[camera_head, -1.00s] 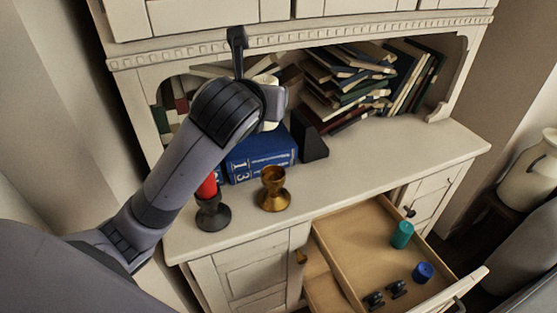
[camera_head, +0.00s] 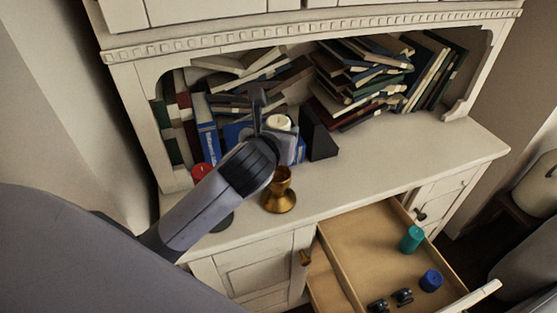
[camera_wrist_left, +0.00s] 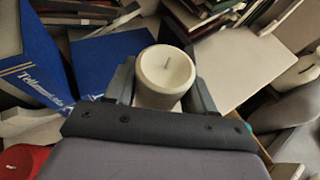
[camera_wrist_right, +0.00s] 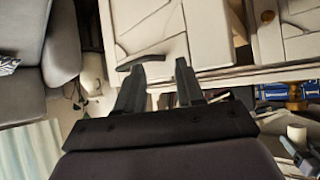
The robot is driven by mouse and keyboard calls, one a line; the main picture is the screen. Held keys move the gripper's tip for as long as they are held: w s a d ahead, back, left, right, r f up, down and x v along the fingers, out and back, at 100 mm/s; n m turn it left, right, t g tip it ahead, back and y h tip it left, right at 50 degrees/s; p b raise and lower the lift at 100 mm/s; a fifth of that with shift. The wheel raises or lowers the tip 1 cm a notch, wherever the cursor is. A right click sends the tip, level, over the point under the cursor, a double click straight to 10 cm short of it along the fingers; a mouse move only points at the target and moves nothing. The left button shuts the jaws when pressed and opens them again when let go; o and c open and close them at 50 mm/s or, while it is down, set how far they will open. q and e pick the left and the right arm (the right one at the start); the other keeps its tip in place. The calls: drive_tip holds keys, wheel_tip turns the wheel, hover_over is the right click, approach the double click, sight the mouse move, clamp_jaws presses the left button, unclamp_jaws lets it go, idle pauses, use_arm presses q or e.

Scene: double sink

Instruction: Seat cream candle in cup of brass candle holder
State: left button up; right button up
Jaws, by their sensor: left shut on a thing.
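The cream candle (camera_head: 280,122) is between the jaws of my left gripper (camera_head: 272,128), which is shut on it. In the left wrist view the candle (camera_wrist_left: 165,78) stands upright between the fingers, wick facing the camera. The brass candle holder (camera_head: 279,196) stands upright on the cabinet top, its cup empty. The candle shows above the cup in the head view, apart from it; the exact height gap cannot be told. My right gripper (camera_wrist_right: 160,80) is open and empty, facing cabinet doors in its wrist view.
A red candle (camera_head: 201,171) is left of the brass holder, its dark holder mostly hidden by my arm. A black bookend (camera_head: 319,136) and leaning books (camera_head: 370,75) stand behind. The open drawer (camera_head: 365,235) holds a teal candle (camera_head: 411,239) and a blue one (camera_head: 431,280).

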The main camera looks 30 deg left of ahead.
use_arm(q)
wheel_tip(320, 180, down, 8)
idle(0.4)
drive_tip(key=shift+f, duration=0.15)
drive_tip(key=o, duration=1.1)
